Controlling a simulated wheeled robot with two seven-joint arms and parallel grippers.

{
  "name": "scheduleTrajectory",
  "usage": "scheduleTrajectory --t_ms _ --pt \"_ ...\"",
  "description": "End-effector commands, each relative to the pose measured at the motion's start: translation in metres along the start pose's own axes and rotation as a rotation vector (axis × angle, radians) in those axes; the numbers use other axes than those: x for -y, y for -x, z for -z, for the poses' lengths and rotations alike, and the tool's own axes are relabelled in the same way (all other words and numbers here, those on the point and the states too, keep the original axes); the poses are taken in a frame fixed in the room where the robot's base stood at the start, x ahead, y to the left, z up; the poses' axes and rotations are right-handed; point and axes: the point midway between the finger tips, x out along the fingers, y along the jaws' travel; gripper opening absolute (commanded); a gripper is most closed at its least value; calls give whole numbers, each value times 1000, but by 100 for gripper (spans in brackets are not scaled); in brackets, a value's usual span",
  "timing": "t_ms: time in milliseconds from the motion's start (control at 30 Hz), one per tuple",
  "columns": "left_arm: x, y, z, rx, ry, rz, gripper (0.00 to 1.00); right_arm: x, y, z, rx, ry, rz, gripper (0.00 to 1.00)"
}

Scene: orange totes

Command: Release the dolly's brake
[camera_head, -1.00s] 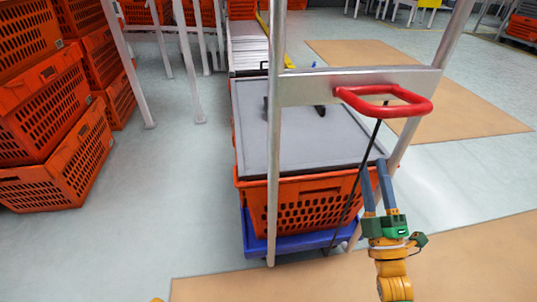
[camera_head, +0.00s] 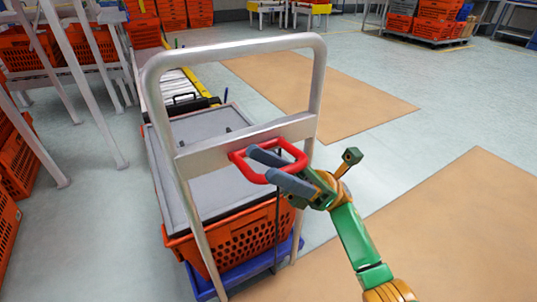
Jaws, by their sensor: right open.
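The dolly's blue base (camera_head: 247,271) carries an orange tote (camera_head: 236,240) with a grey lid. Its tall grey handle frame (camera_head: 316,95) stands upright on the near side. The red brake handle (camera_head: 238,161) is a loop fixed at the frame's crossbar (camera_head: 205,155), with a dark rod below it. My right gripper (camera_head: 262,165) is open, coming from the lower right. Its two grey fingers overlap the red loop in the picture, one across its middle and one by its near edge. I cannot tell whether they touch it. My left gripper is out of view.
A conveyor (camera_head: 178,88) with a yellow edge runs behind the dolly. Grey rack legs (camera_head: 98,110) and stacked orange totes (camera_head: 14,160) stand at the left. The floor right of the dolly is clear, with tan mats (camera_head: 460,225).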

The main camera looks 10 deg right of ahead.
Motion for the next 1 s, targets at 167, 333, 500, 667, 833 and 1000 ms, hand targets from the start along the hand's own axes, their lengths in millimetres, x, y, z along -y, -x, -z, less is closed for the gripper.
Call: scheduleTrajectory --t_ms 167,333,500,667,833,1000 --pt "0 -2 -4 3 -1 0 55 0 -6 0 1 0 0 48" --pt "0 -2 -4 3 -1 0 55 0 -6 0 1 -1 1 48" --pt "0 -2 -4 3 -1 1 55 0 -5 0 1 -1 1 2" --pt "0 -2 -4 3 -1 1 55 0 -5 0 1 -1 1 0" --pt "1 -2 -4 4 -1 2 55 0 -5 0 1 -1 1 0" --pt "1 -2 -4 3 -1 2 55 0 -5 0 1 -1 1 0"
